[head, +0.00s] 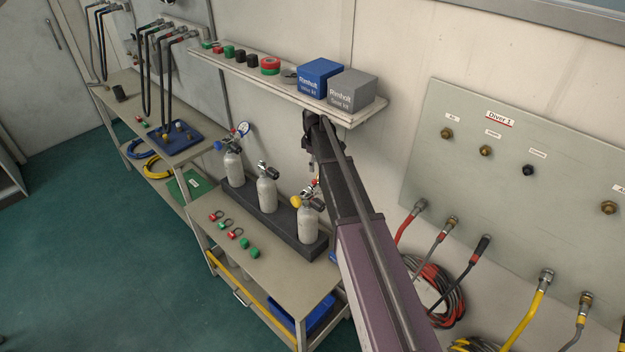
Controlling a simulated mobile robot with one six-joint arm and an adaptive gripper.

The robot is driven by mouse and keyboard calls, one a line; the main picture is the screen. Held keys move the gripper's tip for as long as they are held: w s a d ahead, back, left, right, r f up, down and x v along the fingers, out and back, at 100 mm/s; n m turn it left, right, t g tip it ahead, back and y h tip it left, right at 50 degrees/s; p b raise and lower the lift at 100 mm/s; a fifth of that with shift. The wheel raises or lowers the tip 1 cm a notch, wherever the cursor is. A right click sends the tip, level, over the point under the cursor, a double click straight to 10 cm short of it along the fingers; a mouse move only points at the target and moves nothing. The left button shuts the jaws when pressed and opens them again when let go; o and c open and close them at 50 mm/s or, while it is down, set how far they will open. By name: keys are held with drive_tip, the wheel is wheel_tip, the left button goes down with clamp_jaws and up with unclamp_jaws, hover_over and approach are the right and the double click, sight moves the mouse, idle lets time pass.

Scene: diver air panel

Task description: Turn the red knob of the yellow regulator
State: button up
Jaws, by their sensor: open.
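A yellow regulator (296,202) sits on the top of the right-hand grey bottle (308,222) in the dark rack. A small red part, which looks like its red knob (315,182), shows close beside my arm. My gripper (310,160) is open and points down above and a little behind this bottle's top in the picture. It looks apart from the knob, but the distance in depth is hard to tell. My arm hides the area just right of the regulator.
The rack (262,217) holds two more bottles on the bench (275,275). Red and green rings and caps lie in front. A shelf (345,116) with a blue box (320,78) and a grey box (352,90) overhangs my gripper. A hose panel (560,140) stands right.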

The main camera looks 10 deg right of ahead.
sight(314, 181)
drive_tip(key=shift+f+b, duration=3.55)
drive_tip(key=shift+f, duration=0.15)
clamp_jaws()
drive_tip(key=shift+a, duration=0.2)
drive_tip(key=shift+d, duration=0.15)
